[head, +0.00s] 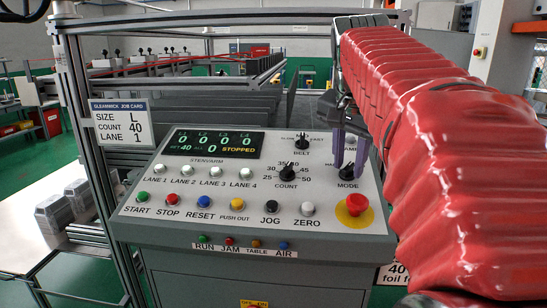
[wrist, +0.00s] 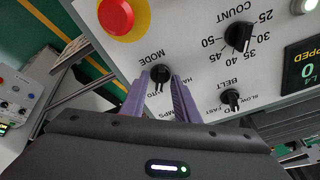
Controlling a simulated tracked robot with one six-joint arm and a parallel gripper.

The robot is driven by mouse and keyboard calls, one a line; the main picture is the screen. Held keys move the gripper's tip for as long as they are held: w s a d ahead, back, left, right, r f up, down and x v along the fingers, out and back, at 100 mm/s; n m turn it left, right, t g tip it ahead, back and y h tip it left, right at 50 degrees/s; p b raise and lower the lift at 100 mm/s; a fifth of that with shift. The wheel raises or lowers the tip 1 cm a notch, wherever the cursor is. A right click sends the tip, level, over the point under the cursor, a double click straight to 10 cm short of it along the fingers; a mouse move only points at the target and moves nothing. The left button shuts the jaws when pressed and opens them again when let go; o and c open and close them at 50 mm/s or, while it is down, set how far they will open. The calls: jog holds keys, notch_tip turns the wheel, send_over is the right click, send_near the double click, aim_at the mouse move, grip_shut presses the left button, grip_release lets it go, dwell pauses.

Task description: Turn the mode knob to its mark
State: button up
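The mode knob (wrist: 160,75) is a small black knob on the sloping control panel, above the word MODE in the head view (head: 348,172). In the wrist view a pale line on it points down towards partly covered lettering ending in "UTO". My gripper (wrist: 161,76) has two purple fingers, one on each side of the knob, with the tips close to it. In the head view my gripper (head: 348,162) reaches down over the knob from above. The fingers are apart; I cannot tell whether they touch the knob. They hide part of the lettering around it.
A red mushroom button (head: 355,204) on a yellow disc is close below the knob. The count knob (head: 288,172) and belt knob (head: 302,143) are to the left. A job card (head: 121,123) reads size L, count 40, lane 1. The display (head: 213,144) reads STOPPED.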

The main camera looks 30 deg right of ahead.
jog(key=shift+c, duration=0.5)
grip_shut()
jog(key=shift+n, duration=0.5)
jog(key=n, duration=0.2)
jog(key=shift+n+t, duration=0.3)
jog(key=n, duration=0.3)
jog(key=shift+s+d+n+y, duration=0.1)
jog(key=shift+n+y, duration=0.2)
jog(key=shift+y, duration=0.1)
jog(key=n, duration=0.3)
jog(key=n+y, duration=0.1)
jog(key=n, duration=0.3)
jog(key=shift+f+t, duration=0.1)
jog(key=shift+t, duration=0.2)
